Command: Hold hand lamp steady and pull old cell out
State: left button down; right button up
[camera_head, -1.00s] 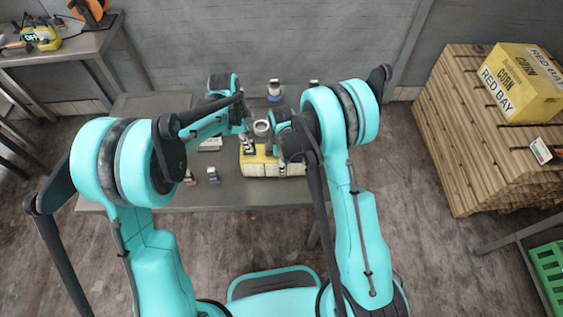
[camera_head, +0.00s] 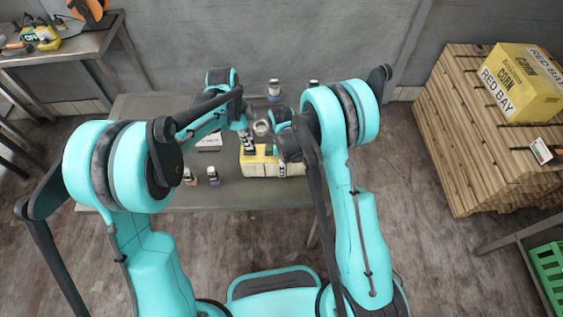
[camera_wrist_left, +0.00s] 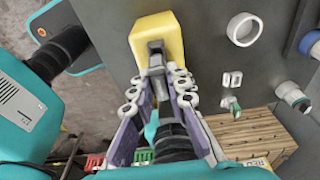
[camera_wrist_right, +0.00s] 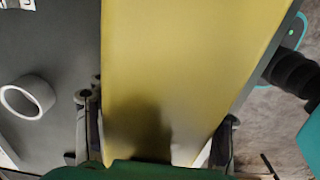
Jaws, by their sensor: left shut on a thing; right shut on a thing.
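The hand lamp, a yellow body with pale panels (camera_head: 262,168), lies near the front edge of the grey table. My right gripper (camera_head: 286,150) is shut on it; in the right wrist view its yellow side (camera_wrist_right: 190,70) fills the space between the fingers. My left gripper (camera_head: 248,143) is at the lamp's left end. In the left wrist view its fingers (camera_wrist_left: 157,80) are closed around a narrow grey piece (camera_wrist_left: 156,58), which overlaps the lamp's yellow end (camera_wrist_left: 155,28). I take this piece to be the old cell; how far it sits inside the lamp is hidden.
A white ring (camera_wrist_left: 244,29) stands behind the lamp. Small bottles (camera_head: 213,176) stand at the table's front left, others (camera_head: 274,90) at the back. A white box (camera_head: 208,141) lies left of my left gripper. Slatted wood with a yellow carton (camera_head: 523,85) is at right.

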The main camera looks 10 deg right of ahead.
pick_arm(q)
jog(key=shift+r, duration=2.25)
pick_arm(e)
jog(key=o, duration=1.7)
jog(key=shift+o, duration=0.4)
jog(key=shift+o, duration=0.8)
pick_arm(q)
jog(key=shift+r+p, duration=1.8)
jog(key=shift+p, duration=0.1)
pick_arm(e)
jog(key=shift+r, duration=3.45)
